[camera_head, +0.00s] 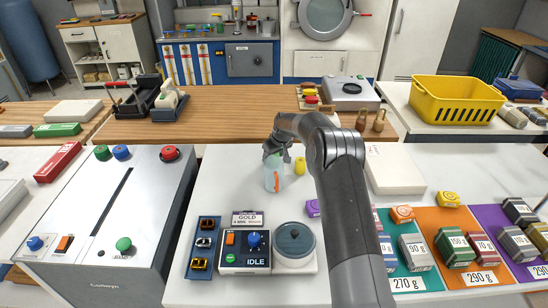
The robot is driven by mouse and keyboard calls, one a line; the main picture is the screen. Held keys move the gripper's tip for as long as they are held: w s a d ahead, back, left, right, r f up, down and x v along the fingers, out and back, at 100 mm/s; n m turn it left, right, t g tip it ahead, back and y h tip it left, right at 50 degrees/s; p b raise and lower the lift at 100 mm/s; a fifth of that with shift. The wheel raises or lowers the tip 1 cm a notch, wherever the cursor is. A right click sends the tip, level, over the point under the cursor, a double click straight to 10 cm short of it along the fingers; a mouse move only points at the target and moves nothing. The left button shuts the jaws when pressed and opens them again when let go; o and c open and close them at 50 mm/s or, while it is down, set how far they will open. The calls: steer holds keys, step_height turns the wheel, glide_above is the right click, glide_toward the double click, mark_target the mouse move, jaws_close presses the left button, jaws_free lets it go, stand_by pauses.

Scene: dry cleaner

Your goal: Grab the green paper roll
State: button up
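A pale green upright cylinder (272,178) with an orange mark stands on the white counter (225,180), left of the picture's centre. It may be the green paper roll, but it is too small to be sure. My gripper (274,154) is at the cylinder's top, pointing down, with my arm reaching in from the lower right. The gripper overlaps the top edge of the cylinder in this view. I cannot tell whether the fingers touch it or are open or shut.
A small yellow object (299,166) stands close to the cylinder's right. A control box (245,252) and a round-lidded device (295,245) stand in front. A grey machine (120,215) is on the left. Coloured mats with weights (458,248) lie at right.

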steer(key=shift+c, duration=0.2)
steer(key=c, duration=1)
steer(key=shift+r, duration=0.1)
